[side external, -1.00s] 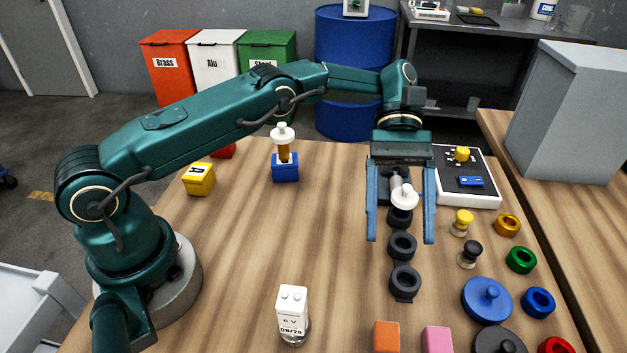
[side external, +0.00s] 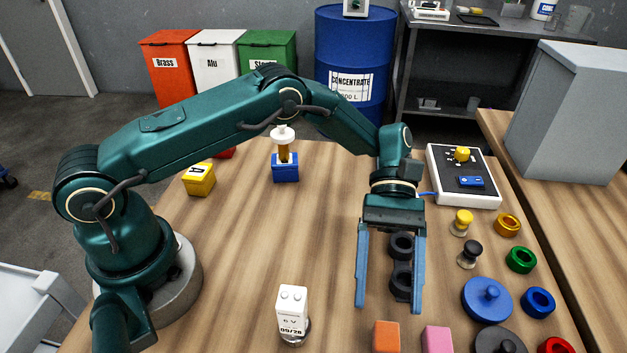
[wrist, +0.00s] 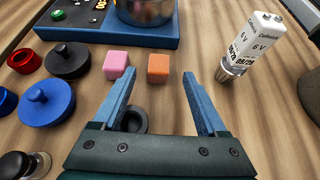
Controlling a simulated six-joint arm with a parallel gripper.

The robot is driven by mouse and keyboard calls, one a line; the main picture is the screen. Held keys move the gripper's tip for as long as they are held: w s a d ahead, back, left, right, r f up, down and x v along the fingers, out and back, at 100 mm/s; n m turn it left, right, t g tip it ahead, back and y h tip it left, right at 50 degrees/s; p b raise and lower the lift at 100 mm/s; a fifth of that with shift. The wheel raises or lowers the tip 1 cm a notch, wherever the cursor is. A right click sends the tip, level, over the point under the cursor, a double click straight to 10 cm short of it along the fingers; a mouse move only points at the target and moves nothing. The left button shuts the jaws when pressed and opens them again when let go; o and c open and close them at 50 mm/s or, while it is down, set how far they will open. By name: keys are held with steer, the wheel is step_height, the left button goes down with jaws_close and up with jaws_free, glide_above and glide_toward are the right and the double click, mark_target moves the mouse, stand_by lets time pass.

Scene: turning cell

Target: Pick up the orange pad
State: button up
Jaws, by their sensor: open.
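The orange pad (side external: 386,337) is a small orange block on the wooden table, at the bottom edge of the side view. In the wrist view the orange pad (wrist: 158,68) lies beyond my fingertips, between their lines, with the pink block to its left. My gripper (side external: 389,307) is open and empty, its two blue fingers pointing down above the table, behind the pad in the side view.
A pink block (side external: 437,340) stands close right of the pad. A white labelled battery (side external: 292,312) stands upright to the left. Blue and dark knobbed discs (side external: 487,300) stand at right.

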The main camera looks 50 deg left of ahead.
mark_target(387, 330)
steer(key=shift+x, duration=3.05)
steer(key=shift+r, duration=0.1)
jaws_close()
